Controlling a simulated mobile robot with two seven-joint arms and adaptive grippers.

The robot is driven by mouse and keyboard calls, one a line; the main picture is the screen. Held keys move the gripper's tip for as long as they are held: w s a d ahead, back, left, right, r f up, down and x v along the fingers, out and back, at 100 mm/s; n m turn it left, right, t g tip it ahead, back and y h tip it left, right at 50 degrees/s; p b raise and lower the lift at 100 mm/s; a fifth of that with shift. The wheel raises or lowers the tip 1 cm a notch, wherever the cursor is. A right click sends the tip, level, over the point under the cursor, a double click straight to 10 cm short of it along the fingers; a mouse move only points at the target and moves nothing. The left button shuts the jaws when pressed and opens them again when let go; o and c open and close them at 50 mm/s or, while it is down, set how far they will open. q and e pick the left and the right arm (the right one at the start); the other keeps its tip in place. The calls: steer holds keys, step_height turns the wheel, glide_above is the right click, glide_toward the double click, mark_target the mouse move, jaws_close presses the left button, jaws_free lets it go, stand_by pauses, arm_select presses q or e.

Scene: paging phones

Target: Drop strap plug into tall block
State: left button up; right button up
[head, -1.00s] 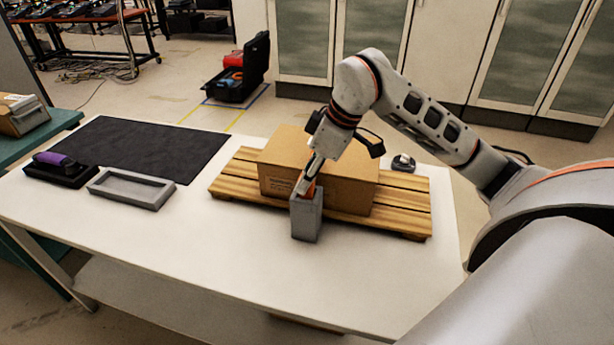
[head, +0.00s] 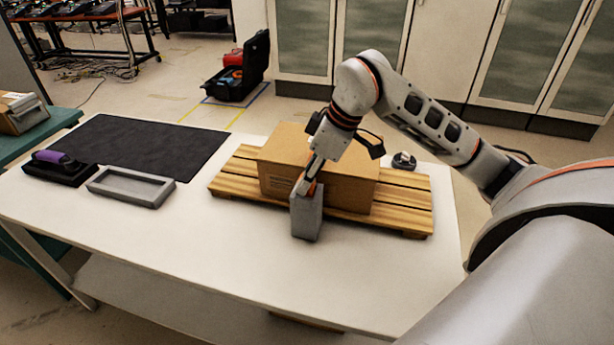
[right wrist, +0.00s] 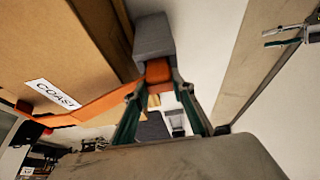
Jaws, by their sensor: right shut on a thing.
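The tall block (head: 306,218) is a grey upright block at the front edge of the pallet, in front of the cardboard box. It also shows in the right wrist view (right wrist: 152,38). My right gripper (head: 311,180) is above the block's top, shut on the orange strap plug (right wrist: 158,72). The plug is at the top of the block; how deep it sits inside is hidden. An orange strap (right wrist: 95,106) runs from the plug toward the left in the wrist view. My left gripper is not in view.
A cardboard box (head: 350,172) stands on a wooden pallet (head: 405,205) close behind the block. A grey tray (head: 130,186), a black holder with a purple item (head: 58,164) and a black mat (head: 150,145) lie at left. The white table (head: 225,250) is clear in front.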

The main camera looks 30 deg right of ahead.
steer(key=shift+f, duration=0.2)
steer(key=o, duration=0.8)
steer(key=shift+o, duration=0.2)
steer(key=p+v, duration=0.5)
steer(key=v, duration=0.6)
steer(key=shift+w, duration=0.1)
stand_by(0.4)
